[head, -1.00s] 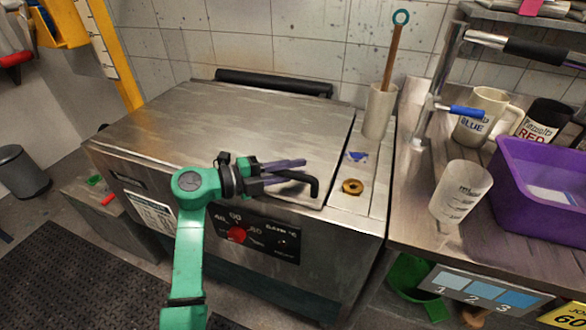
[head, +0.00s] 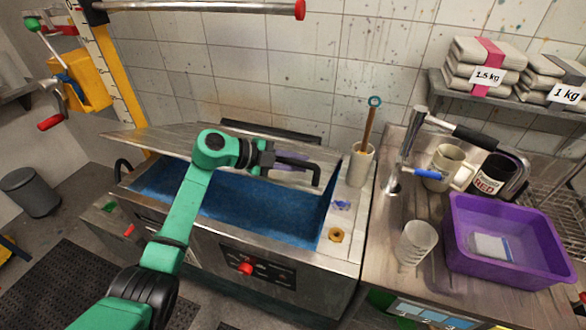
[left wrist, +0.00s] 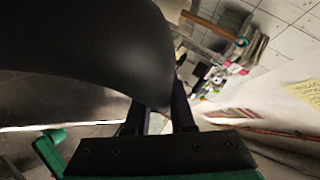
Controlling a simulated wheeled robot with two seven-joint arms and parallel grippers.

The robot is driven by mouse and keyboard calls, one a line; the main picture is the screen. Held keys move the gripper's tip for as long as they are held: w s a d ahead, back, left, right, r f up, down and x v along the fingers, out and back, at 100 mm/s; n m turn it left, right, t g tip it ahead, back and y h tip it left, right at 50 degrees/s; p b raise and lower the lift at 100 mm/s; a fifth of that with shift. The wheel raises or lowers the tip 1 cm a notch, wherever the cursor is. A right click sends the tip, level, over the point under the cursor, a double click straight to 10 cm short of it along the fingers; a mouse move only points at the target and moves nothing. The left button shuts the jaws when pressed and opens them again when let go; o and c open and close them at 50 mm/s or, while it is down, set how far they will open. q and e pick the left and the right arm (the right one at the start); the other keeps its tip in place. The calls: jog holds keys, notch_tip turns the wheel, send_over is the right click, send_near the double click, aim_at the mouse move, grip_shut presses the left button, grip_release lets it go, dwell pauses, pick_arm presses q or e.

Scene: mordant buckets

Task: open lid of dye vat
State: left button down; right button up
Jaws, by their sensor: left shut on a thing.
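The dye vat (head: 300,262) is a steel box whose lid (head: 135,142) is tilted up partway, hinged at the back. Blue dye (head: 240,208) shows inside below the lid. In the left wrist view a large dark curved shape (left wrist: 95,50), too close to make out, fills the upper left, and the grip itself is mostly hidden. My right gripper is not in view.
A beaker with a wooden stirrer (head: 361,165) stands on the vat's right ledge beside a brass ring (head: 336,235). The counter at right holds a tap (head: 395,180), a clear beaker (head: 415,243), mugs (head: 445,167) and a purple tub (head: 510,275). A red-tipped bar (head: 299,10) hangs above.

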pick_arm(q)
jog(key=w+d+r+g+p, duration=0.1)
jog(key=w+r+p, duration=0.1)
jog(key=r, duration=0.3)
jog(key=shift+w+r+n+y, duration=0.2)
jog(key=shift+w+n+y, duration=0.15)
jog(key=shift+w, duration=0.55)
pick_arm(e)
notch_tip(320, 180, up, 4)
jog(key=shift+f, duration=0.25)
pick_arm(q)
jog(key=shift+d, duration=0.1)
jog(key=c, duration=0.8)
grip_release()
jog(key=shift+o, duration=0.2)
jog(key=shift+f, duration=0.1)
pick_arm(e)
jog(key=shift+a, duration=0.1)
pick_arm(q)
jog(key=b+v, duration=0.5)
jog(key=v, duration=0.9)
jog(key=shift+a, duration=0.2)
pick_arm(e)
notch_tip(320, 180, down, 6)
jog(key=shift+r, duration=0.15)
